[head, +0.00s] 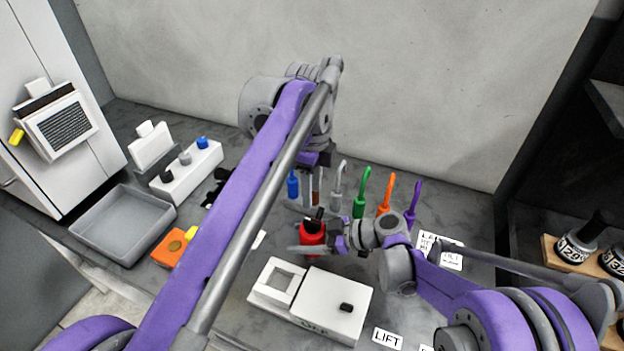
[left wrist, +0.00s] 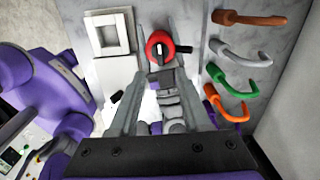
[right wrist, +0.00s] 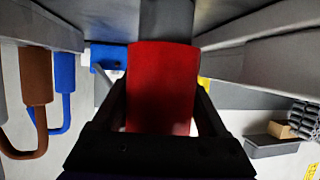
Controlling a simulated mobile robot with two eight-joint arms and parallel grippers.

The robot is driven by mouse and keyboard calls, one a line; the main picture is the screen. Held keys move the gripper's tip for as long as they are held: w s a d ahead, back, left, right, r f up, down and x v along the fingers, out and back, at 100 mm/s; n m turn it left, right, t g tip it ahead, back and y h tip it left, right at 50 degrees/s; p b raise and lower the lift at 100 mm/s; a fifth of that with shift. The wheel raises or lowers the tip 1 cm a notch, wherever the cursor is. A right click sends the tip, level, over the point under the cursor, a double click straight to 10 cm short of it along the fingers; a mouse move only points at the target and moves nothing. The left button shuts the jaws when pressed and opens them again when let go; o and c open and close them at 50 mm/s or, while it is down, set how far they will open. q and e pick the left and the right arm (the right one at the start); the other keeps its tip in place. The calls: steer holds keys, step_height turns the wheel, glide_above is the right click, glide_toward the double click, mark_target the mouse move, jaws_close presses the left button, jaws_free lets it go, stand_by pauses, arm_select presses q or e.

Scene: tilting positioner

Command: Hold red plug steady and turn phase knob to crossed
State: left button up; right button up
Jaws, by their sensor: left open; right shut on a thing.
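The red plug (head: 312,240) stands upright on the bench; a black knob (head: 316,214) with a small lever sits on its top. My right gripper (head: 318,240) is shut on the plug from the right; the plug (right wrist: 163,85) fills the middle of the right wrist view between its fingers. My left gripper (head: 316,195) is open and points down above and behind the plug. Contact between left fingers and knob cannot be made out.
A white box (head: 330,323) with a square frame and black switch is in front. Several coloured hooked handles (head: 361,195) stand behind right. At left are a grey tray (head: 122,228), an orange block (head: 170,250) and a white block with knobs (head: 190,172). My left arm crosses the middle.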

arm_select(q)
steer(key=shift+r, duration=1.3)
arm_select(e)
steer(key=o, duration=1.5)
steer(key=shift+o, duration=0.2)
